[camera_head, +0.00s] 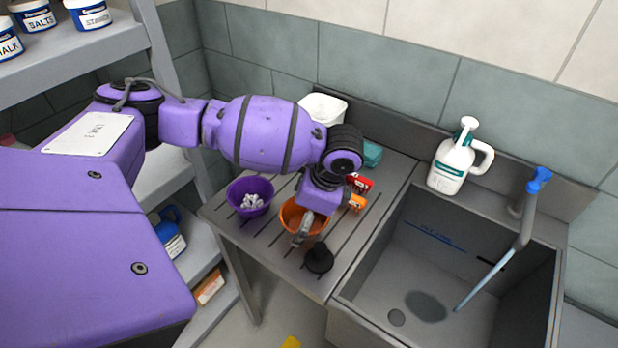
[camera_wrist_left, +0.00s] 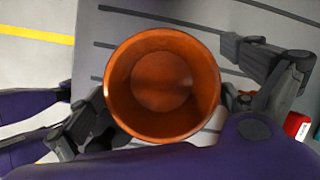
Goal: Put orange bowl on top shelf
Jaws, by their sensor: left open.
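The orange bowl (camera_head: 290,214) stands on the grooved drainboard beside the sink and looks empty in the left wrist view (camera_wrist_left: 163,85). My left gripper (camera_head: 306,226) is over it, with open fingers on opposite sides of the bowl. The gripper partly hides the bowl in the head view. Whether the fingers touch its wall is not clear. A grey shelf (camera_head: 88,50) with labelled tubs is at the upper left; whether another shelf is above it is out of view. My right gripper is not in view.
A purple bowl (camera_head: 250,193) with white pieces stands left of the orange bowl. A black plunger-like object (camera_head: 319,258) is in front, small red (camera_head: 360,183) and orange boxes behind. A white pump jug (camera_head: 455,160) and a blue-handled tap (camera_head: 525,215) are by the sink.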

